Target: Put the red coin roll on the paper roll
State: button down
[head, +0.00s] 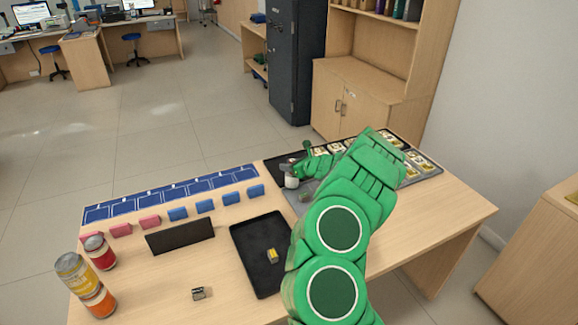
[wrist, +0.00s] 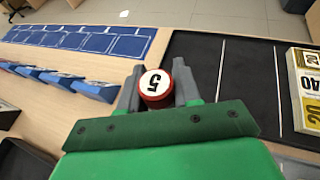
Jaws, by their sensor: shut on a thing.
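In the head view my gripper (head: 288,168) is at the left edge of the dark tray area, partly covered by my green arm. A small white rounded thing (head: 291,182) shows just below the fingers there; it may be the paper roll, but it is too small to tell. The wrist view shows no paper roll; anything under the coin roll is hidden.
A dark divided tray (wrist: 245,85) with banknote bundles (wrist: 306,80) lies to the right. Blue blocks (head: 205,206), pink blocks (head: 150,222) and a blue card strip (head: 170,193) lie left. A black tray (head: 245,245) holds a small yellow item. Cans (head: 75,270) stand at the front left.

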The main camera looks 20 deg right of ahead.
jog(key=shift+f, duration=0.1)
jog(key=c, duration=0.8)
grip_release()
jog(key=shift+s+d+r, duration=0.15)
jog(key=shift+s+r, duration=0.15)
jog(key=v, duration=1.1)
jog(key=shift+s+r, duration=0.1)
